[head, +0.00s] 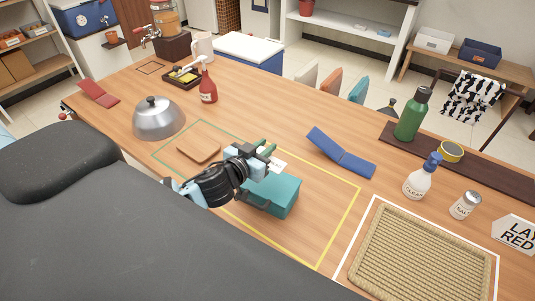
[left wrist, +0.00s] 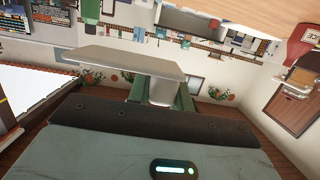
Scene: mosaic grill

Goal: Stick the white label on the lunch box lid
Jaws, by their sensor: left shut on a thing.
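The teal lunch box (head: 279,197) sits on the wooden table inside a yellow outline, lid up. My left gripper (head: 268,151) is over the far left side of the lunch box. It is shut on the white label (head: 279,166), a small flat white piece that sticks out to the right of the fingers. In the left wrist view the label (left wrist: 120,62) is a pale flat plate with a stub gripped between the green fingers (left wrist: 163,96). The gap between label and lid cannot be judged. My right gripper is not in view.
A wooden board (head: 199,148) and a metal dome (head: 157,118) lie to the left. A folded blue mat (head: 341,154) is behind right. A spray bottle (head: 419,180) and a woven tray (head: 422,256) stand right. Table between box and tray is clear.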

